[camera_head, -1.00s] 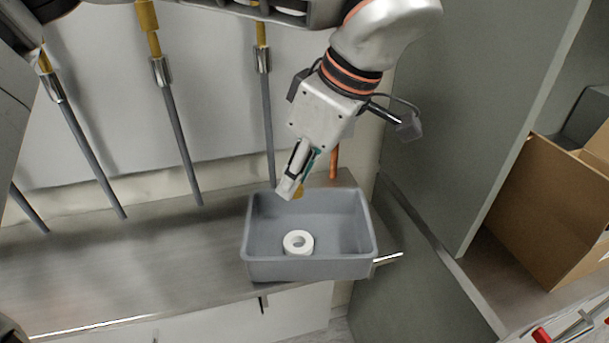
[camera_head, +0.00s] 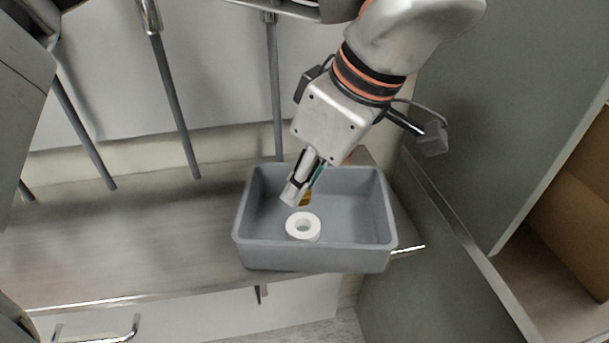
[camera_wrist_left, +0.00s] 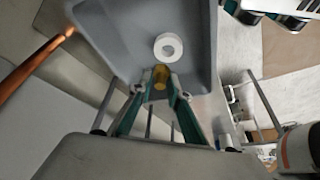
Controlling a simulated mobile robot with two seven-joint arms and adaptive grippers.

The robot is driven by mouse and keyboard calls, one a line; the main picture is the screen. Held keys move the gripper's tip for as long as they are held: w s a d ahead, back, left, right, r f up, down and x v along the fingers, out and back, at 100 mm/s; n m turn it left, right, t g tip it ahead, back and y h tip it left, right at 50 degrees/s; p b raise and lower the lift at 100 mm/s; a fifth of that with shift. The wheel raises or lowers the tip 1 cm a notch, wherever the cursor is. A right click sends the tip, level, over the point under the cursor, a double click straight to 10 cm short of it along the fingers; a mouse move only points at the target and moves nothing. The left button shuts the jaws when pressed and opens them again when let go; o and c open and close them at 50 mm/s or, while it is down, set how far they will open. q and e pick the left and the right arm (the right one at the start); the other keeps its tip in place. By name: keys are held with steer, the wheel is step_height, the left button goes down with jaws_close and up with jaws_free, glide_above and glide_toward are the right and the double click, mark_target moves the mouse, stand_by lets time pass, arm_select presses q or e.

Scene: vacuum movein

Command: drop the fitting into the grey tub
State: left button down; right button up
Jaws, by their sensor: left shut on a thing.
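The grey tub (camera_head: 340,258) stands on a metal shelf, open side up. It also shows in the wrist view (camera_wrist_left: 110,30). My left gripper (camera_head: 297,193) points down over the tub's left half. It is shut on a small yellow, brass-coloured fitting (camera_head: 305,198), mostly hidden behind the fingers. In the wrist view the fitting (camera_wrist_left: 160,75) sits between the fingertips, with the tub's inside behind it. I cannot tell how high it is above the tub floor. My right gripper is not in view.
A white ring (camera_head: 303,226) lies inside the tub, close to the fitting; it also shows in the wrist view (camera_wrist_left: 168,46). The metal shelf (camera_head: 130,235) is clear left of the tub. Grey rods hang behind it. A cardboard box (camera_head: 575,225) stands at the right.

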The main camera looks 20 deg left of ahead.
arm_select(q)
steer(key=c, duration=1.8)
jaws_free()
steer(key=v, duration=1.2)
steer(key=shift+r, duration=0.1)
steer(key=shift+a, duration=0.1)
